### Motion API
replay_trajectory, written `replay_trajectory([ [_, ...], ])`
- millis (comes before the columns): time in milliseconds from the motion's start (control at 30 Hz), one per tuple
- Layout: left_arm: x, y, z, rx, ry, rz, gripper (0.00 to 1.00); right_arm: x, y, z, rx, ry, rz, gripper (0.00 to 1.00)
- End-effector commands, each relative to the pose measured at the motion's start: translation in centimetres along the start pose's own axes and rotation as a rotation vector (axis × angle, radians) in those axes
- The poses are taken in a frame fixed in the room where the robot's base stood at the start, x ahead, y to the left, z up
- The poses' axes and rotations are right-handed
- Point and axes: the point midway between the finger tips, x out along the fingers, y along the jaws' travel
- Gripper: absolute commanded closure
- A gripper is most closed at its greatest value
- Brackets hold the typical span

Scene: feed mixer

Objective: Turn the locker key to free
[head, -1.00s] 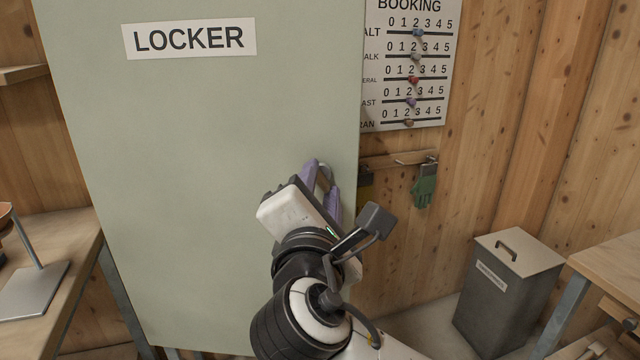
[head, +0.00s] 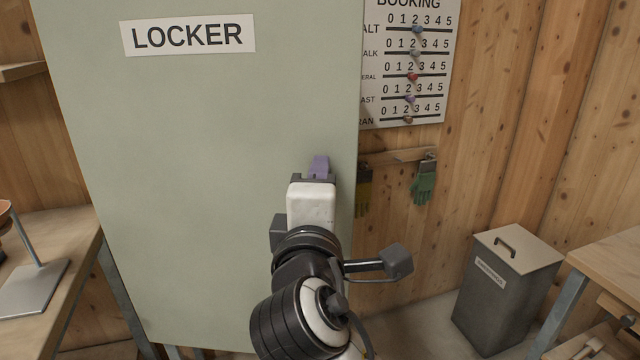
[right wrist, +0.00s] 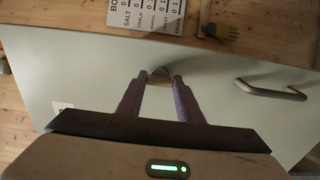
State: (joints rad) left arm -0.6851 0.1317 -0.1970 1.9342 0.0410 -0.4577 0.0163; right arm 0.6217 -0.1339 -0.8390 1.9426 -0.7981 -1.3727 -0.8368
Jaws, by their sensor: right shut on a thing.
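The pale green locker (head: 200,140) fills the middle of the head view, with a LOCKER sign (head: 188,35) near its top. My right gripper (head: 320,166) is at the right part of the locker door. In the head view its body hides the key. In the right wrist view my right gripper's purple fingers (right wrist: 158,80) reach to the door and are shut on the small grey key (right wrist: 160,71), which is mostly hidden between and behind the tips. How far the key is turned I cannot tell. My left gripper is out of view.
A grey bar handle (right wrist: 270,90) stands out from the door beside the fingers in the right wrist view. Green gloves (head: 424,180) hang on a rail right of the locker, below a booking board (head: 410,65). A dark lidded bin (head: 505,290) stands at right. Benches flank both sides.

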Motion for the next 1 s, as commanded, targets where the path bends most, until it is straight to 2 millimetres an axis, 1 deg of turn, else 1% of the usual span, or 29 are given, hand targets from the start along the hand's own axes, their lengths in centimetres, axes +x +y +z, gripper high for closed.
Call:
replay_trajectory([
  [467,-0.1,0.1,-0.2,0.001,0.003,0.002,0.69,0.0,-0.1,-0.1,0.014,0.002,-0.001,0.9],
  [500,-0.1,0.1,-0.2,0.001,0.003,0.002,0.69,0.0,0.0,-0.1,0.014,0.002,-0.001,0.6],
  [567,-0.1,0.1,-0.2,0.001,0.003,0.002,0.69,0.0,0.0,-0.1,0.013,0.002,-0.001,0.5],
  [600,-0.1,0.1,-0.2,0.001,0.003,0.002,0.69,0.0,0.0,-0.1,0.013,0.001,-0.001,0.48],
  [867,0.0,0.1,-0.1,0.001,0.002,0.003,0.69,-0.1,0.0,0.0,0.012,0.001,0.0,0.48],
  [967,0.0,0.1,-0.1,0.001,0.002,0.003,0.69,-0.7,-0.1,-0.1,0.012,0.002,0.0,0.48],
  [1000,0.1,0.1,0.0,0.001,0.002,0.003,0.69,-1.1,-0.1,-0.1,0.014,0.002,0.0,0.48],
])
